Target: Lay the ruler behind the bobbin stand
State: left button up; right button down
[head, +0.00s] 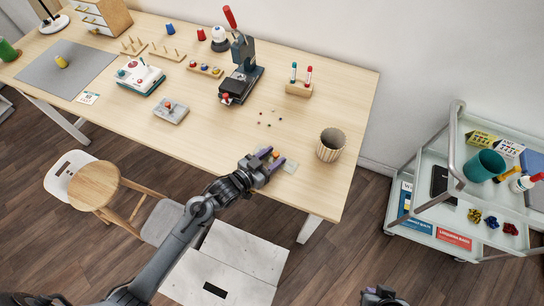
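I cannot pick out a ruler for certain; a small pale grey flat piece (290,166) lies at the table's front edge, partly behind my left gripper. My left gripper (273,157) is over this edge with its fingers apart, and a small orange thing shows by its fingertips. Whether that touches the fingers is unclear. A wooden stand with coloured bobbins (205,69) is at the back middle. Two bare peg stands (167,52) (133,47) are left of it. My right gripper (383,297) is only partly in view at the bottom edge, away from the table.
A striped cup (330,145) stands right of my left gripper. A dark press with a red handle (241,80) and a block with two upright tools (299,88) stand farther back. Small dark bits (268,119) lie mid-table. A trolley (470,190) stands to the right.

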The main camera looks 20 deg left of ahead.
jog(key=shift+a+f, duration=0.1)
jog(key=shift+f, duration=0.05)
pick_arm(q)
jog(key=shift+s+f+b, duration=0.1)
jog(key=shift+f+b, duration=0.05)
jog(key=shift+b, duration=0.55)
jog(key=p+v, duration=0.1)
jog(key=v, duration=0.2)
jog(key=p+v, duration=0.1)
jog(key=v, duration=0.2)
jog(key=r+p+v, duration=0.1)
jog(key=v, duration=0.2)
jog(key=shift+d+f, duration=0.1)
jog(key=shift+d, duration=0.1)
jog(key=shift+v, duration=0.8)
pick_arm(e)
notch_tip(320, 180, up, 2)
jog(key=shift+r, duration=0.15)
jog(key=c, duration=1.5)
grip_release()
jog(key=o, duration=0.4)
pick_arm(q)
jog(key=s+a+n+g+y, duration=0.2)
jog(key=s+g+y, duration=0.4)
jog(key=s+g, duration=0.5)
jog(key=s, duration=0.5)
jog(key=shift+s+f+n, duration=0.3)
jog(key=shift+f, duration=0.1)
pick_arm(e)
jog(key=o, duration=0.7)
